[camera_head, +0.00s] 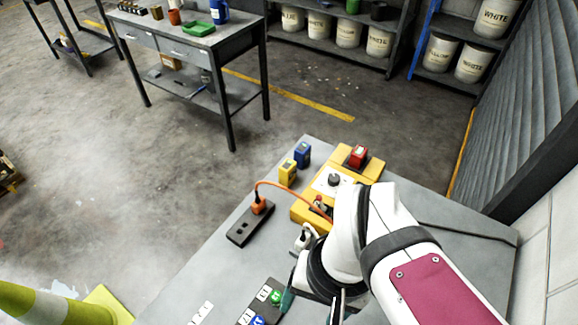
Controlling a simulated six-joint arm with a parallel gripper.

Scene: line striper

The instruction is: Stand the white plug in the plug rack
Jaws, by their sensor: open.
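A white plug (304,237) shows just left of my wrist, beside the yellow machine; its lower part and what it rests on are hard to make out. A dark strip (239,237), which looks like the plug rack, lies on the grey table to the left. An orange plug (260,204) stands in its far end, and its orange cable arcs right to the machine. My gripper (312,305) is at the bottom, partly hidden by my wrist, open, with the white plug beyond it. I cannot tell whether anything is between the fingers.
A yellow machine (305,211) with a red block (357,156) stands on the table (208,262). Yellow (287,172) and blue (303,154) boxes stand behind. A black panel with green (276,297) and blue (258,321) knobs is near my gripper.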

